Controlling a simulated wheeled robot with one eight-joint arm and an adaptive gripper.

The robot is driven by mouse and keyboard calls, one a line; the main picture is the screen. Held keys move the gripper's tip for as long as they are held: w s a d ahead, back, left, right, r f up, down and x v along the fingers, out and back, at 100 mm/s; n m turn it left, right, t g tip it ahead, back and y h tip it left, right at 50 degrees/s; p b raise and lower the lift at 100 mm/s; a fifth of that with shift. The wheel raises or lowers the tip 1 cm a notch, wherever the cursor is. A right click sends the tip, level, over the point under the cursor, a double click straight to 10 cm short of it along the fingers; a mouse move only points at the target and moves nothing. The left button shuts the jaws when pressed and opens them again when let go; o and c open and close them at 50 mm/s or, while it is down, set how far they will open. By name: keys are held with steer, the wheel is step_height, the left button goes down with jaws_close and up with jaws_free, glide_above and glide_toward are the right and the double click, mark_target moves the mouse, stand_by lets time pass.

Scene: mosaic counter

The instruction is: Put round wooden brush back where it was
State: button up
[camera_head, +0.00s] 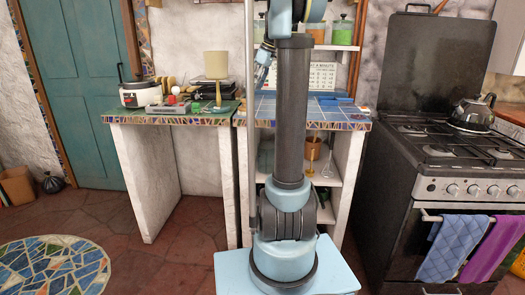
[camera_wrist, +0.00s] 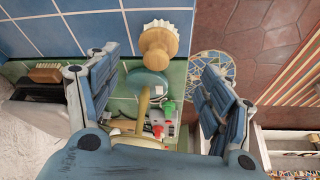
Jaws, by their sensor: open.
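The round wooden brush (camera_wrist: 158,42) shows in the wrist view, with a round wooden knob and a fan of pale bristles. It appears near the border of the blue tiles and the green surface, just beyond my open fingers. A blue-grey disc and a yellowish stem (camera_wrist: 143,106) show below it, between the fingers; I cannot tell how they relate to the brush. My gripper (camera_wrist: 160,80) is open, one finger on each side, with no visible contact with the brush. In the head view my gripper (camera_head: 264,62) is partly hidden beside my arm, and I cannot make out the brush.
The blue-tiled counter (camera_head: 262,111) adjoins a green-topped counter (camera_head: 190,117) holding a cream-shaded lamp (camera_head: 216,66), a white cooker (camera_head: 140,94) and small items. Jars (camera_head: 342,30) stand on a shelf. A stove (camera_head: 440,150) with a kettle (camera_head: 471,112) is at right.

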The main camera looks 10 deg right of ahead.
steer(key=s+a+f+m, duration=0.1)
steer(key=s+a+f, duration=0.1)
steer(key=s, duration=0.4)
steer(key=s+a+f+m, duration=0.1)
steer(key=s+f+m, duration=0.1)
steer(key=s, duration=0.4)
steer(key=s+f+m+h, duration=0.1)
steer(key=s+f+m, duration=0.3)
steer(key=s+f, duration=0.8)
steer(key=s+a+f+m+h, duration=0.1)
steer(key=s+f+m, duration=0.3)
steer(key=s+f, duration=0.8)
steer(key=s+h, duration=0.1)
steer(key=s, duration=0.4)
steer(key=shift+f+h, duration=0.2)
steer(key=shift+h, duration=0.1)
steer(key=shift+s, duration=0.1)
